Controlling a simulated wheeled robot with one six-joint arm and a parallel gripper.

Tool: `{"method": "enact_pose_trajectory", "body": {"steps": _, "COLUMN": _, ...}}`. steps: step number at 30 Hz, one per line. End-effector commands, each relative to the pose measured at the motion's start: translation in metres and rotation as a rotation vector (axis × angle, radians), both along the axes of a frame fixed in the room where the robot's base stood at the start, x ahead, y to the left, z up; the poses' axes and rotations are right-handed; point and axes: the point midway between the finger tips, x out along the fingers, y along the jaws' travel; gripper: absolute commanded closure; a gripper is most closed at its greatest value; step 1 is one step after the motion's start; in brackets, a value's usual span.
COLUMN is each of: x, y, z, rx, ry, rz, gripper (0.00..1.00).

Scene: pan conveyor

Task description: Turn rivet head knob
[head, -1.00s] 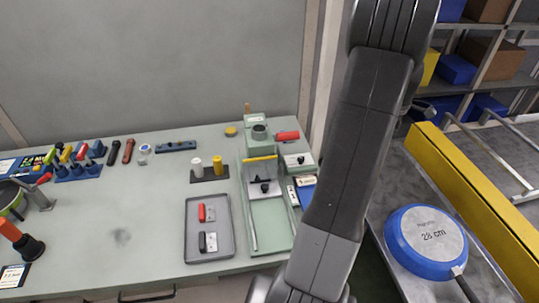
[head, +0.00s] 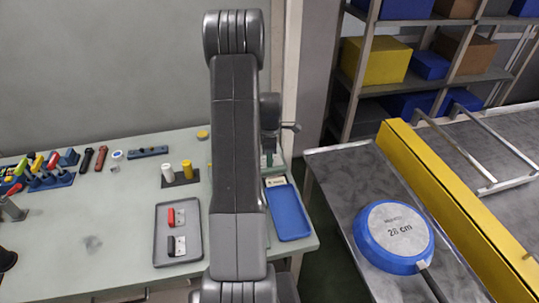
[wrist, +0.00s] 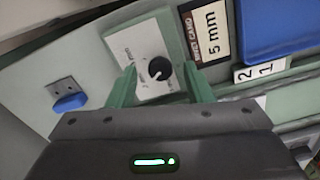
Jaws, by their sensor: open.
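The small black knob (wrist: 159,69) sits on a white dial plate (wrist: 142,48) with small markings, in the middle of the wrist view. The white mark on the knob points to the right. My gripper (wrist: 160,66) is open, with one green finger on each side of the knob in the picture. I cannot tell whether either finger touches it. In the head view my arm hides the knob and most of the green device around it; a bit of my gripper (head: 268,158) shows beside the arm.
A grey tray (head: 178,252) with red and black handles lies to the left.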

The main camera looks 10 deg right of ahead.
Motion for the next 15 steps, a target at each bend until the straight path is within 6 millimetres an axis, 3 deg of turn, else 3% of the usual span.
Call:
{"method": "enact_pose_trajectory", "body": {"steps": 11, "x": -0.0001, "y": 0.0001, "z": -0.0053, "rx": 0.000, "ry": 0.000, "rz": 0.000, "gripper": 0.55}}
{"method": "enact_pose_trajectory", "body": {"steps": 15, "x": -0.0001, "y": 0.0001, "z": -0.0052, "rx": 0.000, "ry": 0.000, "rz": 0.000, "gripper": 0.83}}
